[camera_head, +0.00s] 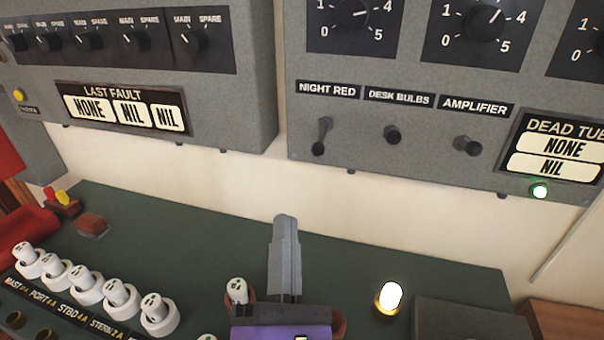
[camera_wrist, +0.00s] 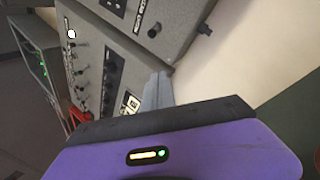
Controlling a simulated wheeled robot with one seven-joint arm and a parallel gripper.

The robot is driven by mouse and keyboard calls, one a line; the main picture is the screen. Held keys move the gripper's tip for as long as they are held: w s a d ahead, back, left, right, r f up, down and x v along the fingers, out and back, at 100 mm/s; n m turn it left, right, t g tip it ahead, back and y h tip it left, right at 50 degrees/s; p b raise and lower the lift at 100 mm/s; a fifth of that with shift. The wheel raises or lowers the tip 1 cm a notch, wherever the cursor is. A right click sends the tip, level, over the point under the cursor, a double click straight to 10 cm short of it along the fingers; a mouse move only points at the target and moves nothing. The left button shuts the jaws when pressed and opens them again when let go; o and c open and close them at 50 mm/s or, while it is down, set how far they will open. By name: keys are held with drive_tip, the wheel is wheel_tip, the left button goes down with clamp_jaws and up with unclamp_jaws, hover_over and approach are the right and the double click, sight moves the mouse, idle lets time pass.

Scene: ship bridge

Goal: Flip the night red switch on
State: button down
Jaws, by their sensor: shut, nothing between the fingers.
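The night red switch (camera_head: 322,137) is a small dark toggle under the NIGHT RED label (camera_head: 328,90) on the right grey wall panel. Its lever shows as a long, nearly vertical shape with a dark lower end; I cannot tell for sure which way it is set. My gripper (camera_head: 285,222) is shut and empty, its grey fingers pointing up. It appears below and a little left of the switch in the head view, apart from it. In the wrist view the shut fingers (camera_wrist: 158,88) point towards grey panels; which toggle shows there is unclear.
The desk bulbs (camera_head: 393,135) and amplifier (camera_head: 467,145) toggles are right of the night red switch. Another grey panel (camera_head: 230,110) is on the left. White fuses (camera_head: 115,293) and a lit lamp (camera_head: 389,297) stand on the green desk (camera_head: 190,235) below. The air before the switch looks clear.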

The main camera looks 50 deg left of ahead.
sight(322, 137)
drive_tip(key=w+a+r+p, duration=0.2)
drive_tip(key=w, duration=0.1)
drive_tip(key=w+a+r+p, duration=0.3)
drive_tip(key=shift+r, duration=0.25)
drive_tip(key=shift+w+d+r+p, duration=0.1)
drive_tip(key=shift+d+r+p, duration=0.15)
drive_tip(key=shift+d+p, duration=0.55)
drive_tip(key=shift+a, duration=0.2)
